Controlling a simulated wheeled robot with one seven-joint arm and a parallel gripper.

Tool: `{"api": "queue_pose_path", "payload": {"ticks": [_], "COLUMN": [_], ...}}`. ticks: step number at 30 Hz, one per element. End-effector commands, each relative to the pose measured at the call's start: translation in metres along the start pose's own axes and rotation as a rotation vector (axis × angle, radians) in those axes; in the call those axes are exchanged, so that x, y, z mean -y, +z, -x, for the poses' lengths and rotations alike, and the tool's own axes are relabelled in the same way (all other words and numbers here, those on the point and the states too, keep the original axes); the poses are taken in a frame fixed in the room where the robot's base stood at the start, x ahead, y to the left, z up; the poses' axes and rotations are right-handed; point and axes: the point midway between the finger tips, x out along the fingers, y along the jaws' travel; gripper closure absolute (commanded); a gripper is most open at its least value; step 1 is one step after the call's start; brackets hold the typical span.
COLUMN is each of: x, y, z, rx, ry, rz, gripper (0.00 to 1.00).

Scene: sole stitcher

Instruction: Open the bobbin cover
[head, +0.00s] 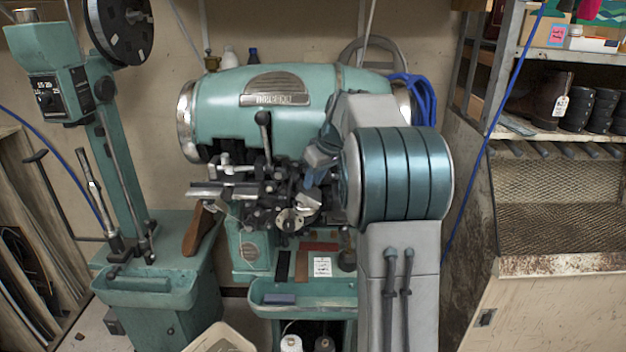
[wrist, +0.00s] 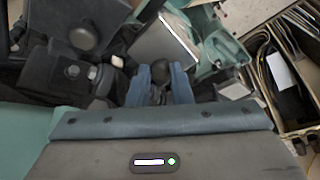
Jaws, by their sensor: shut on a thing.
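The green sole stitcher (head: 290,100) stands in the middle of the head view, with a cluster of dark and metal parts on its front. My gripper (head: 312,179) reaches into the right side of this cluster. In the wrist view its two blue fingers (wrist: 160,76) are closed around a small dark round-headed knob (wrist: 158,69). A flat grey metal plate (wrist: 165,42) lies just beyond the fingers. I cannot tell which part is the bobbin cover or whether the knob belongs to it. My arm hides part of the machine's right side.
A green tray (head: 300,291) sits below the machine head. Another green machine (head: 125,160) stands at left, and a shelf with shoes (head: 540,100) at right. Dark machine parts (wrist: 70,80) crowd the fingers' left side.

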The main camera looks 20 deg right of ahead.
Motion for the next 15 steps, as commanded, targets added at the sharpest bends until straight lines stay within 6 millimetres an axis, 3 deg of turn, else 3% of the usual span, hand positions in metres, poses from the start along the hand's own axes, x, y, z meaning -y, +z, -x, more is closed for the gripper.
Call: {"api": "queue_pose_path", "payload": {"ticks": [15], "x": [-0.021], "y": [0.02], "z": [0.003], "rx": [-0.233], "ry": [-0.207], "rz": [-0.09], "gripper": [1.0]}}
